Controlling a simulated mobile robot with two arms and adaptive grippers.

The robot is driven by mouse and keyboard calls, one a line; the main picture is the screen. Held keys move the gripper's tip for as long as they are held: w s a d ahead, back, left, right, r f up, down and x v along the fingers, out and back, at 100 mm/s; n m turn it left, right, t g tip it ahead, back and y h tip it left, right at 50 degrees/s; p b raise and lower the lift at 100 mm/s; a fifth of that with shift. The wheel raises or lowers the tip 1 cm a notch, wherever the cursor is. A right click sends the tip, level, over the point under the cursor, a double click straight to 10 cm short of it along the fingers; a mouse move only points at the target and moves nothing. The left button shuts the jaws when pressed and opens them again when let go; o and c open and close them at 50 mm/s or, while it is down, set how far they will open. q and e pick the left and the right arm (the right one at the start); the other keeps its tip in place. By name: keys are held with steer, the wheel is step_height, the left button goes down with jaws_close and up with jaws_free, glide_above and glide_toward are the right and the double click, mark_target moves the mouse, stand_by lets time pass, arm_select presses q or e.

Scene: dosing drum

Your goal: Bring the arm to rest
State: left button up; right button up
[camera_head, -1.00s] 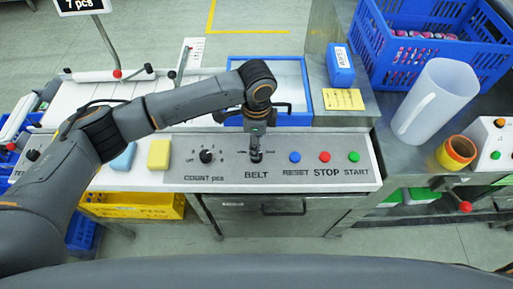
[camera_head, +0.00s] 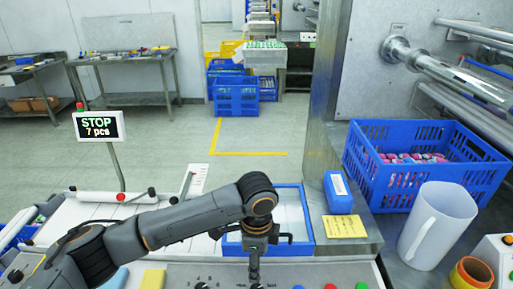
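My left arm comes in from the left, and its gripper (camera_head: 254,275) points down at the lower edge of the head view. It is over the belt knob area of the control panel (camera_head: 180,271). The fingers look narrow and close together; whether they touch or grip the knob cannot be made out. The panel's lower part, with most of its lettering, is cut off by the frame edge. My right gripper is not in view.
A blue tray (camera_head: 308,238) lies behind the gripper. A blue wipes box (camera_head: 338,193), yellow note (camera_head: 344,227), blue crate (camera_head: 365,180), white jug (camera_head: 437,228) and orange-yellow roll (camera_head: 469,274) stand to the right. A display (camera_head: 100,126) reads "STOP 7 pcs".

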arm_select(q)
steer(key=s+d+f+n+t+h, duration=0.1)
steer(key=s+d+f+n+h, duration=0.15)
steer(key=s, duration=0.25)
steer(key=s+d+f+n+h, duration=0.1)
steer(key=s+f+n+h, duration=0.2)
steer(key=s, duration=0.2)
steer(key=s+a+f+n+t+y, duration=0.1)
steer(key=s+a+f+n+y, duration=0.15)
steer(key=s+a+n, duration=0.65)
steer(key=s+a+f+n+t+y, duration=0.2)
steer(key=s+a+n+y, duration=0.1)
steer(key=a, duration=1.2)
step_height(320, 180, down, 27)
steer(key=g, duration=0.2)
steer(key=s+a+f+g+b, duration=0.1)
steer(key=s+a+f, duration=0.2)
steer(key=s+f, duration=1.4)
steer(key=shift+s+f+b, duration=0.25)
steer(key=shift+s+b, duration=0.1)
steer(key=shift+s, duration=0.05)
